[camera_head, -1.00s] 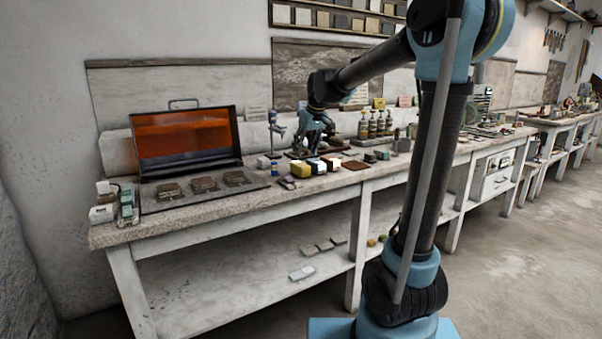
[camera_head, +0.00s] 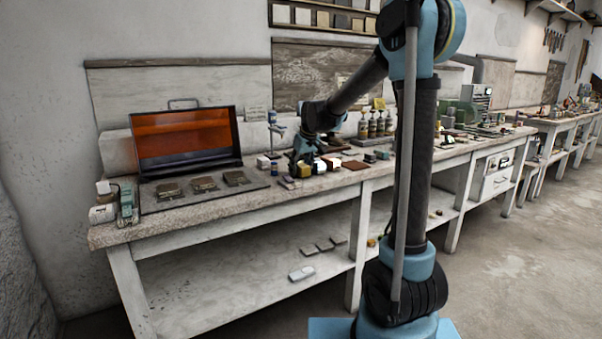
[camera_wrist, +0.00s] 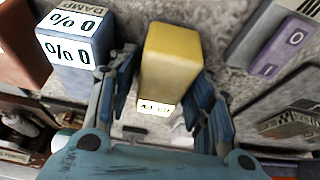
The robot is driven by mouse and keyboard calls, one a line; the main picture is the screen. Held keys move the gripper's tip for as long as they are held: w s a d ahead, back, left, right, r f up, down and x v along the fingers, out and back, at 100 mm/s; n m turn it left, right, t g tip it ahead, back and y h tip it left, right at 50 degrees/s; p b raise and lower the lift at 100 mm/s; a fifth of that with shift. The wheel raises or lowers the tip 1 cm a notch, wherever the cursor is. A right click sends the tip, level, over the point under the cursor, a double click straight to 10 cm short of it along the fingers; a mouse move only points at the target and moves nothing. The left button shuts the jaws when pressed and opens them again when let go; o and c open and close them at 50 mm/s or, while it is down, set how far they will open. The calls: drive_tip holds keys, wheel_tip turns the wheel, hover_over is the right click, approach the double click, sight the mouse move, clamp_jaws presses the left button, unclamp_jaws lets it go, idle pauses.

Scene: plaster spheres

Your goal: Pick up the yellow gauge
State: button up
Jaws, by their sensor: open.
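The yellow gauge (camera_wrist: 172,55) is a small upright block with a white printed label on its near face. In the wrist view it stands between the two fingers of my gripper (camera_wrist: 165,85), with a narrow gap showing on each side. My gripper is open around it and does not visibly grip it. In the head view my gripper (camera_head: 300,162) is low over the workbench, and the yellow gauge (camera_head: 304,171) is partly hidden by it.
A blue meter (camera_wrist: 70,45) marked "% 0" and "DAMP" stands close left of the gauge. A grey and purple device (camera_wrist: 275,45) lies to the right. The workbench (camera_head: 200,220) is crowded; an open orange-lined case (camera_head: 185,135) stands at left.

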sight(300, 163)
drive_tip(key=shift+c, duration=0.3)
drive_tip(key=c, duration=0.9)
drive_tip(key=shift+o, duration=0.2)
wheel_tip(300, 163, up, 10)
